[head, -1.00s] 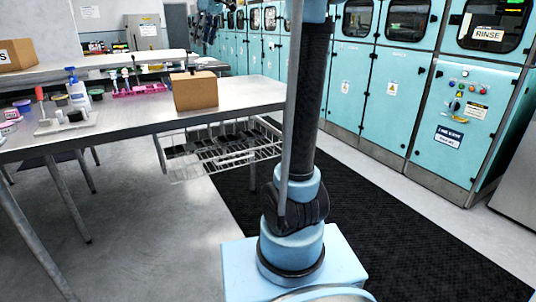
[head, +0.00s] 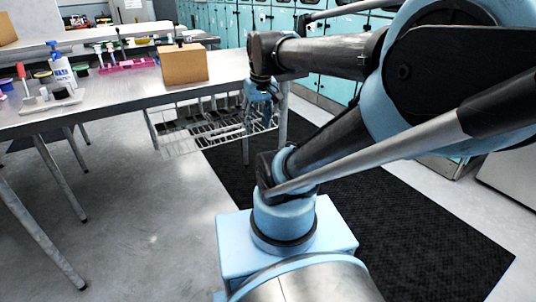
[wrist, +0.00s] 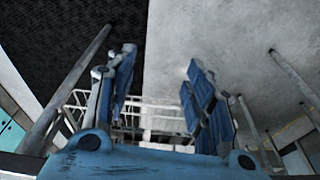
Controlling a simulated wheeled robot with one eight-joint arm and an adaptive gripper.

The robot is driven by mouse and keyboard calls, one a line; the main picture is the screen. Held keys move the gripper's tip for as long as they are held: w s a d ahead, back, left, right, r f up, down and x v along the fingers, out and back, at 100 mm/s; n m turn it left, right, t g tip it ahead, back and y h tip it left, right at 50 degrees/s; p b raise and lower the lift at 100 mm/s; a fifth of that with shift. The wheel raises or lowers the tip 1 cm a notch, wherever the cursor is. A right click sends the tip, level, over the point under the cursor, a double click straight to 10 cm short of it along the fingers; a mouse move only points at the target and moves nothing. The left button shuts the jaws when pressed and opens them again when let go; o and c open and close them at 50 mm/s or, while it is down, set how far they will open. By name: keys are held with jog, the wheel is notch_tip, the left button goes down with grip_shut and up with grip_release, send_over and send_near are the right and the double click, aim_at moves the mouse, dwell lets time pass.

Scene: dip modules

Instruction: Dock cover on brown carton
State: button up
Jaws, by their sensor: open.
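The brown carton (head: 184,65) stands upright on the metal table near its right end. A small dark thing (head: 180,42) shows at the carton's top edge; I cannot tell whether it rests on the carton or stands behind it. I cannot make out a cover for certain. My gripper (head: 262,94) hangs off the table's right end, to the right of the carton and apart from it. In the wrist view my gripper (wrist: 160,58) has its two blue fingers spread with nothing between them.
The metal table (head: 110,103) has a wire rack (head: 205,130) beneath it. A white tray (head: 55,103), a bottle (head: 62,72) and a pink rack (head: 128,66) stand left of the carton. Teal machines (head: 345,32) line the back. Table legs show around my gripper in the wrist view.

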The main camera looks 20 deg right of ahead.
jog(key=s+d+f+m, duration=0.2)
jog(key=s+f, duration=0.4)
jog(key=f, duration=0.3)
jog(key=shift+s+d+f+h, duration=0.2)
jog(key=shift+s+h, duration=0.05)
jog(key=shift+h, duration=0.05)
jog(key=shift+w+f, duration=0.2)
jog(key=shift+w, duration=0.3)
jog(key=c, duration=0.4)
jog(key=shift+o, duration=0.2)
